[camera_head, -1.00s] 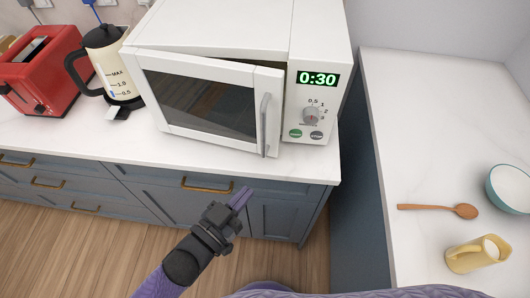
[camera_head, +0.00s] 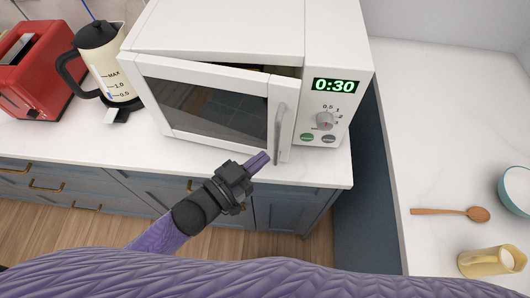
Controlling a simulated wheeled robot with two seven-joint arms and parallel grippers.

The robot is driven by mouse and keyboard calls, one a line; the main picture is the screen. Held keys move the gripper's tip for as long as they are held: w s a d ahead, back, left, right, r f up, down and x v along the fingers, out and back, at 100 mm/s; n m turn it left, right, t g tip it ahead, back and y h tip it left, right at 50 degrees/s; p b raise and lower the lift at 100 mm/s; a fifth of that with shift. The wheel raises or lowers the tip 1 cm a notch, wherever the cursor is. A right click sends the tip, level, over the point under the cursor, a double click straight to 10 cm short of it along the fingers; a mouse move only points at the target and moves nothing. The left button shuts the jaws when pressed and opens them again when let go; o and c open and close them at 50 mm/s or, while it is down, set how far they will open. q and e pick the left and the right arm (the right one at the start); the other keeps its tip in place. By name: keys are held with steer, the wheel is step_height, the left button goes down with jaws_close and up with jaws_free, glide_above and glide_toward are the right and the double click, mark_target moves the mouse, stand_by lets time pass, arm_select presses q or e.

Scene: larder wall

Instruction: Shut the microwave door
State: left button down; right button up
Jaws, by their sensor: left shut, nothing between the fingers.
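The white microwave (camera_head: 225,30) stands on the counter, its display reading 0:30. Its door (camera_head: 205,105) is slightly ajar, with a dark gap along the top and the handle side standing out from the body. A grey vertical handle (camera_head: 280,132) is on the door's right side. My left gripper (camera_head: 262,160) is shut and empty, in front of the door's lower right part, just left of the handle's lower end in the picture. I cannot tell whether its fingertips touch the door. My right gripper is not in view.
A cream kettle (camera_head: 103,60) and a red toaster (camera_head: 35,65) stand left of the microwave. On the right counter (camera_head: 430,120) are a wooden spoon (camera_head: 455,213), a yellow jug (camera_head: 490,262) and a pale bowl (camera_head: 517,188). Blue-grey cabinets (camera_head: 280,210) lie below.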

arm_select(q)
steer(key=shift+x, duration=0.9)
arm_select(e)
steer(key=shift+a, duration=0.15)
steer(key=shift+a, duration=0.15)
arm_select(q)
steer(key=w+y, duration=0.1)
steer(key=w+n+t, duration=0.1)
steer(key=w, duration=0.1)
steer(key=w+d+n+t+y+b, duration=0.1)
steer(key=w, duration=0.1)
steer(key=shift+w+r+y, duration=0.1)
steer(key=shift+y, duration=0.2)
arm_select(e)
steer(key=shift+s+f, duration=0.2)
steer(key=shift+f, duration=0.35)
arm_select(q)
steer(key=shift+d, duration=0.1)
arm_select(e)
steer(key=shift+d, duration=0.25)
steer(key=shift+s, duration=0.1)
